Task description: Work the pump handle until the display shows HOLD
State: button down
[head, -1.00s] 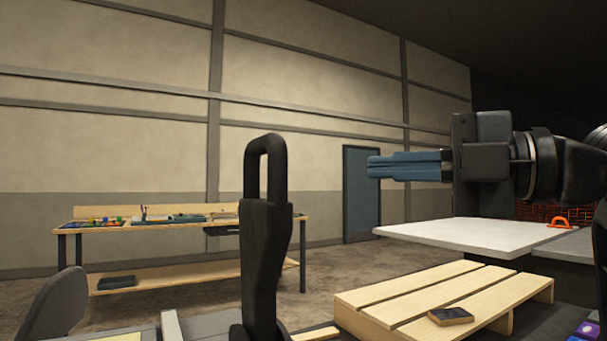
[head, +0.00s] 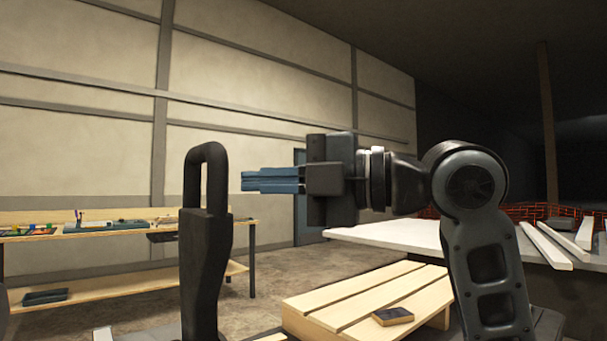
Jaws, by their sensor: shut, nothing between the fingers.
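The black pump handle (head: 205,245) stands upright at the left of centre in the head view, with a looped grip at its top. My gripper (head: 245,180) points left, its blue-grey fingers shut together and empty. In the picture the fingertips are a little right of the handle's loop, at about the loop's height; a gap shows between them. Whether they are at the same depth as the handle I cannot tell. The display is not in view. The handle's lower end is cut off by the picture's bottom edge.
A wooden pallet (head: 355,300) with a small dark block (head: 393,316) lies low, right of the handle. A light tabletop (head: 395,238) stands behind my arm. A workbench (head: 110,283) with tools stands at the back left by the wall.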

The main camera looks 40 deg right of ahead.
aim_at(197, 171)
jog(key=shift+w+a+p, duration=0.2)
jog(key=shift+w+p, duration=0.15)
jog(key=shift+w, duration=2.45)
jog(key=shift+w, duration=0.1)
jog(key=shift+w+r+p, duration=0.25)
jog(key=shift+p, duration=0.05)
jog(key=w+p, duration=0.1)
jog(key=w, duration=0.1)
jog(key=w+r+m+g+p, duration=0.1)
jog(key=w+p, duration=0.1)
jog(key=w, duration=0.1)
jog(key=w+r+g+h+p, duration=0.1)
jog(key=w, duration=0.1)
jog(key=shift+w+r+m+p, duration=0.25)
jog(key=shift+w+m+p, duration=0.05)
jog(key=w+g+p, duration=0.1)
jog(key=w, duration=0.2)
jog(key=w+m+g+p, duration=0.1)
jog(key=w+p, duration=0.1)
jog(key=w+g+h+p, duration=0.1)
jog(key=w, duration=0.2)
jog(key=shift+w+f, duration=0.35)
jog(key=shift+f, duration=0.05)
jog(key=shift+w+m+p, duration=0.3)
jog(key=shift+w, duration=0.05)
